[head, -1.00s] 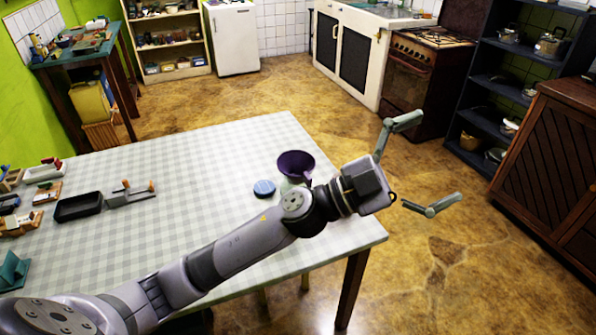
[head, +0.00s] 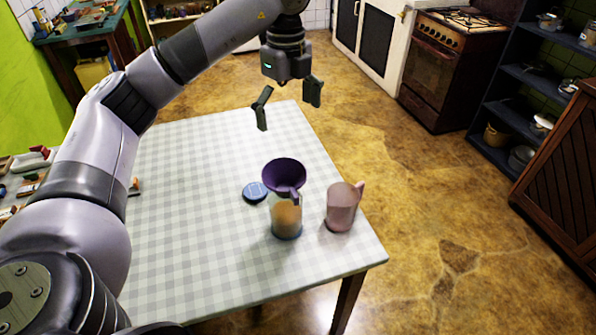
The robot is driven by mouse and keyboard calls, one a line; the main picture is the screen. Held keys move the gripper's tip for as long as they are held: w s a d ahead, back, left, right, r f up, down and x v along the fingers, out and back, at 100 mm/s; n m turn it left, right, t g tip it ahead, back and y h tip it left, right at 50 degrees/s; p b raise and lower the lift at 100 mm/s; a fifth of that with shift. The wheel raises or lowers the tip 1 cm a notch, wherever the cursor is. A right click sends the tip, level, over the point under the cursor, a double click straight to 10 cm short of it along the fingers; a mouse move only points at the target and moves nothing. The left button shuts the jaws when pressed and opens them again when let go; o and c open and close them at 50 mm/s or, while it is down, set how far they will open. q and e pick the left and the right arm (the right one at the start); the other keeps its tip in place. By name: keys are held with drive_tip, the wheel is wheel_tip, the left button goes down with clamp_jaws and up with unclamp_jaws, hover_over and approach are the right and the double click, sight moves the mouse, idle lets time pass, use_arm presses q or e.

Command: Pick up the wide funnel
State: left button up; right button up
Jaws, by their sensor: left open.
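The wide funnel (head: 284,174) is dark purple. It sits mouth up on a jar (head: 287,218) with pale orange contents, near the table's right end. My left gripper (head: 288,117) is open and empty, its fingers pointing down. In the picture it is above the funnel, apart from it, over the table's far right corner. My right gripper does not show.
A blue round lid (head: 255,192) lies left of the jar. A pink jug (head: 341,207) stands close to its right, near the edge of the checked table (head: 190,220). The table's middle is clear. A brown cooker (head: 438,65) stands behind.

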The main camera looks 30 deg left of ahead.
use_arm(q)
wheel_tip(320, 180, down, 6)
drive_tip(key=s+p, duration=0.1)
drive_tip(key=s, duration=0.1)
drive_tip(key=p, duration=0.2)
approach(287, 176)
wheel_tip(287, 176, down, 2)
drive_tip(key=s+d, duration=0.2)
drive_tip(key=s, duration=0.1)
wheel_tip(287, 176, down, 4)
drive_tip(key=shift+w+a+f+p, duration=0.1)
drive_tip(key=shift+p, duration=0.45)
drive_tip(key=shift+f, duration=0.35)
drive_tip(key=c, duration=1.1)
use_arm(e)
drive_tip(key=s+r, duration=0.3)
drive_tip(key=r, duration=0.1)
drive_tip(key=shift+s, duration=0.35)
use_arm(q)
drive_tip(key=shift+r, duration=0.15)
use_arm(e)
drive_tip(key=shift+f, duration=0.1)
